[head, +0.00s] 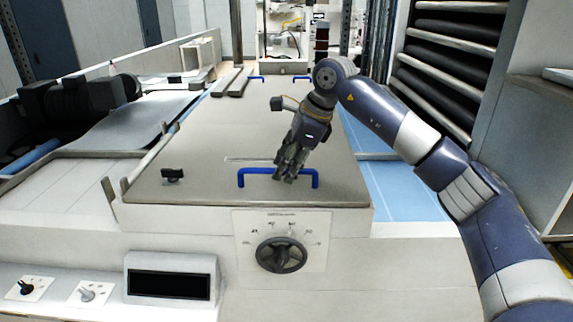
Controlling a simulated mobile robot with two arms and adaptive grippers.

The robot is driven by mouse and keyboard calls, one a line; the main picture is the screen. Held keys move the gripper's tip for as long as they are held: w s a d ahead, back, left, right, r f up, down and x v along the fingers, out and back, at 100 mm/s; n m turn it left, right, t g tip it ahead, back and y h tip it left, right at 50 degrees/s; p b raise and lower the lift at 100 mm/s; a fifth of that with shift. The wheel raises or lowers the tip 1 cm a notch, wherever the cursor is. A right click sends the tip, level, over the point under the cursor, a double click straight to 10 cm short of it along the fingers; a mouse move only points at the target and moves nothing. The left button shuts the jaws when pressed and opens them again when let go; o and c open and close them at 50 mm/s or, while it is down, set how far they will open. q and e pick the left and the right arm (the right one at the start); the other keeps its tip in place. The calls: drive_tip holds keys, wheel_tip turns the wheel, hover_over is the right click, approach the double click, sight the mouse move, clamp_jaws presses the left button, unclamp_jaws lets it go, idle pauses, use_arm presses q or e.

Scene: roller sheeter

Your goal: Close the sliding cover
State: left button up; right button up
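The sliding cover (230,130) is a flat grey-brown panel lying on the machine bed in the middle of the head view. A blue handle (250,171) stands on its near edge. My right gripper (284,178) points down at the handle's middle, and its fingers overlap the bar in the picture. I cannot tell whether the fingers are closed around the bar. My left gripper does not show.
A dial (281,255) sits on the front panel below the cover, with a dark display (169,284) to its left. Blue surface (398,188) shows right of the cover. Dark rollers (452,55) stand in a rack at the upper right. Two dark bars (232,82) lie near the far end.

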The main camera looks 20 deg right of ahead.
drive_tip(key=v, duration=1.2)
